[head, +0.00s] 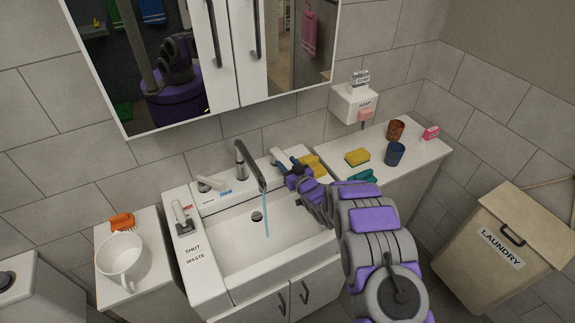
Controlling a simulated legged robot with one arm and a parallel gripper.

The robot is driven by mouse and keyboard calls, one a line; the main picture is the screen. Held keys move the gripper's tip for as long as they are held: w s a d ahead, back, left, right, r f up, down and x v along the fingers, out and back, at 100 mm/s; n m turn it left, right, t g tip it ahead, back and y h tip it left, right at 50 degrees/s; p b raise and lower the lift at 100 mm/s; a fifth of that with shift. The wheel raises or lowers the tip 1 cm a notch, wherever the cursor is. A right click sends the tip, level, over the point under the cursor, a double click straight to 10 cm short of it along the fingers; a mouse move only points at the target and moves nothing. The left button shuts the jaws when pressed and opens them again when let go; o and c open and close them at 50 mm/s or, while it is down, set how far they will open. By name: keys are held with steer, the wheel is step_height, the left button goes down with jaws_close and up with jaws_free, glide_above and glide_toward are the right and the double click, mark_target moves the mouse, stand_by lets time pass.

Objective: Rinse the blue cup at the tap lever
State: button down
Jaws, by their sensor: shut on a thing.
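The blue cup (394,153) stands upright on the right-hand counter, apart from my gripper. My gripper (288,167) is at the back right of the sink, shut on what looks like the right-hand tap lever (276,152). The jaws hide most of that lever. The curved tap spout (246,163) stands at the back of the sink, and a blue stream of water (266,215) falls from it into the white basin (230,235). Another pale lever (210,183) with a blue label lies left of the spout.
A lever (181,218) beside "SHUT WASTE" lettering is on the sink's left rim. A brown cup (396,130), yellow sponge (357,157) and teal item (362,175) are on the right counter. A white mug (121,258) stands left; a laundry bin (500,240) stands right.

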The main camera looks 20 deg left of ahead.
steer(key=shift+f, duration=0.1)
steer(key=c, duration=0.6)
jaws_free()
steer(key=shift+d, duration=0.15)
steer(key=shift+s, duration=0.15)
steer(key=p+v, duration=0.2)
steer(key=v, duration=1.5)
steer(key=shift+d, duration=0.2)
